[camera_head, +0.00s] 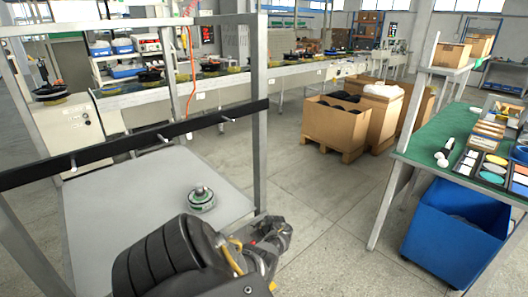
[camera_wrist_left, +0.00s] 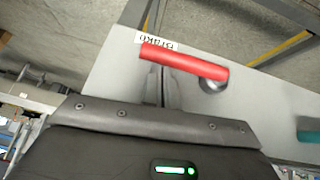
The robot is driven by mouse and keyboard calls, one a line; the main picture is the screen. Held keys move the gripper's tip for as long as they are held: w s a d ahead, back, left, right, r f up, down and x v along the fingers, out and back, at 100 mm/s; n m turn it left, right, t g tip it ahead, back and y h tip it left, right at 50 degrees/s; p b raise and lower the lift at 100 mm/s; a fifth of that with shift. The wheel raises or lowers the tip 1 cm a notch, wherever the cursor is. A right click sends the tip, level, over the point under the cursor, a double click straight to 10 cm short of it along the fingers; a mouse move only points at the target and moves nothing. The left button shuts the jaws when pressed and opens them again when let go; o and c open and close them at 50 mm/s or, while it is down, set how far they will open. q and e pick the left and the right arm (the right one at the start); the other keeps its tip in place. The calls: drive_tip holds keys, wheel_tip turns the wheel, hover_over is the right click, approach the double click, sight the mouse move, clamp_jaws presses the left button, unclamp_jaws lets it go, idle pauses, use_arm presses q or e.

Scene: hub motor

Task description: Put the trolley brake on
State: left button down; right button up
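The trolley (camera_head: 110,215) stands at the left in the head view, with a grey deck and a pale frame. Its red brake lever (camera_wrist_left: 185,63) shows in the left wrist view, lying across the picture from a round pivot at its right end. A white label with upside-down "BRAKE" lettering (camera_wrist_left: 157,41) is beside it. My left gripper (camera_head: 275,232) is at the deck's right edge. In the wrist view its fingers (camera_wrist_left: 163,82) are together, right at the lever; I cannot tell if they touch it. My right gripper is out of view.
A hub motor (camera_head: 201,198) sits on the trolley deck. A black bar with hooks (camera_head: 140,143) crosses the frame above it. Cardboard boxes (camera_head: 335,125), a green-topped table (camera_head: 440,160) and a blue bin (camera_head: 455,228) stand to the right. Floor between is clear.

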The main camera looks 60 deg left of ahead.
use_arm(q)
drive_tip(key=shift+w+d+f, duration=0.1)
idle(0.4)
drive_tip(key=shift+r+p, duration=0.45)
drive_tip(key=r+p, duration=0.2)
drive_tip(key=r, duration=0.1)
drive_tip(key=r+p, duration=0.1)
drive_tip(key=shift+a+r+p, duration=0.25)
drive_tip(key=shift+p, duration=0.1)
drive_tip(key=p+v, duration=0.2)
drive_tip(key=v, duration=0.6)
drive_tip(key=shift+w+d+r, duration=0.2)
drive_tip(key=shift+w, duration=0.05)
